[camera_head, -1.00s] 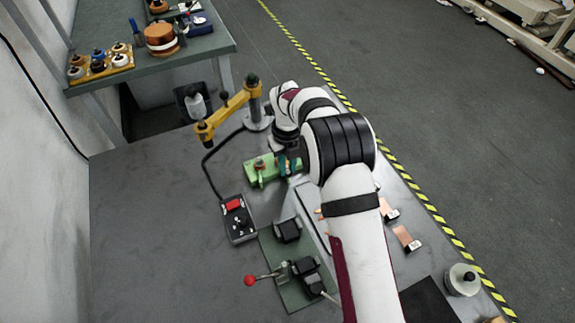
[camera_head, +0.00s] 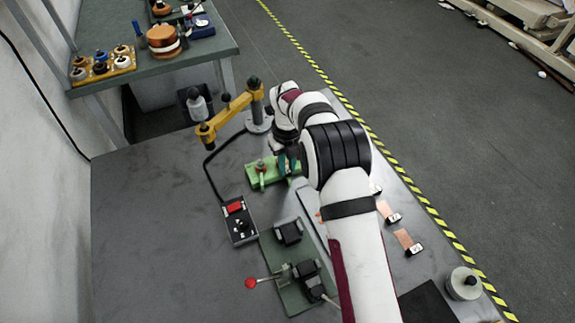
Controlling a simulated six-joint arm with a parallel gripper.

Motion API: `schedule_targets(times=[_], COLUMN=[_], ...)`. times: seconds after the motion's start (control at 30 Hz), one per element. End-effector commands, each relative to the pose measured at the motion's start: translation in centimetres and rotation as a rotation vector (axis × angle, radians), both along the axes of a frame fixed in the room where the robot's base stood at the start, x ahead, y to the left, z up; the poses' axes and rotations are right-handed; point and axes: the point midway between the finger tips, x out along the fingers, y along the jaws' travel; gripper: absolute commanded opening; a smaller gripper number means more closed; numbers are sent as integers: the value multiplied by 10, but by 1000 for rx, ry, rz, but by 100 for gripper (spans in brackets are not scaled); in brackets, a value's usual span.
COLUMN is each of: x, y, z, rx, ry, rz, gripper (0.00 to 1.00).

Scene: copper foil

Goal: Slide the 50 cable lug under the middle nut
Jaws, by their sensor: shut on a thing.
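A green terminal fixture (camera_head: 262,181) stands on the bench, with an upright stud and nut (camera_head: 261,167) at its left end. My arm hides the fixture's right part, and I cannot make out the middle nut. My gripper (camera_head: 284,152) is at the fixture's right part, by a teal piece (camera_head: 287,165). Its fingertips are mostly hidden. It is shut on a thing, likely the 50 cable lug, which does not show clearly. Two copper lugs with black-and-white tags, an upper one (camera_head: 385,208) and a lower one (camera_head: 404,238), lie right of my arm; their numbers are unreadable.
A yellow jointed arm on a post (camera_head: 230,112) stands behind the fixture. A control box with a red button (camera_head: 239,222) and a green plate with a red-knobbed lever (camera_head: 252,283) are in front. A spool (camera_head: 464,284) stands at lower right. The bench's left side is clear.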

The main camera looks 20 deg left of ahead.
Motion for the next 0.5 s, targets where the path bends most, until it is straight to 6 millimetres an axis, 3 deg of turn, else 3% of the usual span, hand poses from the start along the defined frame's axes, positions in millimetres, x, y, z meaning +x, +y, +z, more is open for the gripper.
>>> schedule_targets(times=[0.5], x=[0], y=[0], z=[-3], rx=[-1], ry=[1], rz=[-1], gripper=[0])
